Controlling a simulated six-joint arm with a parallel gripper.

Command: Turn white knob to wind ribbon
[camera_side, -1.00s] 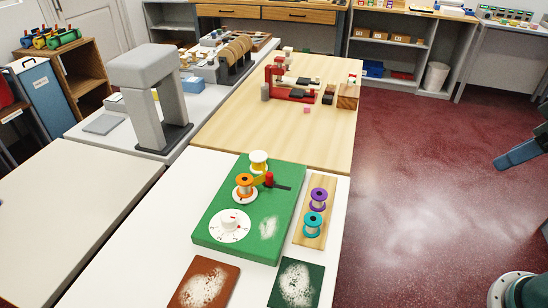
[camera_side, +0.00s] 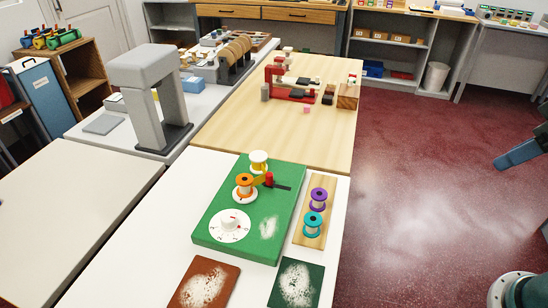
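A white knob (camera_side: 229,224) sits on a round white dial at the front left of a green board (camera_side: 211,212). An orange-rimmed spool (camera_side: 244,184) stands behind it on a white disc. A spool with a yellow core (camera_side: 258,162) stands at the board's back edge. A red knob with a dark lever (camera_side: 270,180) is to the right of the orange spool. I cannot make out the ribbon clearly; an orange-yellow piece lies between the orange spool and the red knob. My gripper is not in view; only parts of my arm show at the right edge.
A wooden strip (camera_side: 309,234) right of the board holds a purple spool (camera_side: 318,199) and a teal spool (camera_side: 313,224). A brown swatch (camera_side: 184,302) and a dark green swatch (camera_side: 275,298) lie in front. The white counter left of the board is clear.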

